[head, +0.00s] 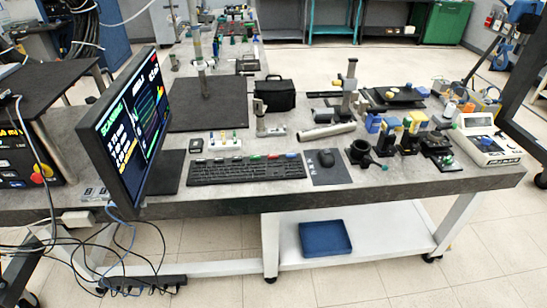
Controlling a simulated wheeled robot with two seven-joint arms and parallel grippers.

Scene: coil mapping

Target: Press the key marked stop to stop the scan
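A black keyboard (248,169) lies flat on the grey table, right of the monitor's base. Several coloured keys sit along its back edge, among them green, red and blue ones. Their markings are too small to read, so I cannot tell which key is marked stop. A black monitor (128,128) stands angled at the left, its screen lit with coloured traces and text that seems to read as scanning. Neither of my grippers shows in the head view.
A mouse (326,157) on a dark pad (331,175) lies right of the keyboard. A small white rack (224,143) stands behind it. Fixtures and a white instrument (484,140) crowd the table's right. A blue tray (325,239) sits on the lower shelf. The table edge before the keyboard is clear.

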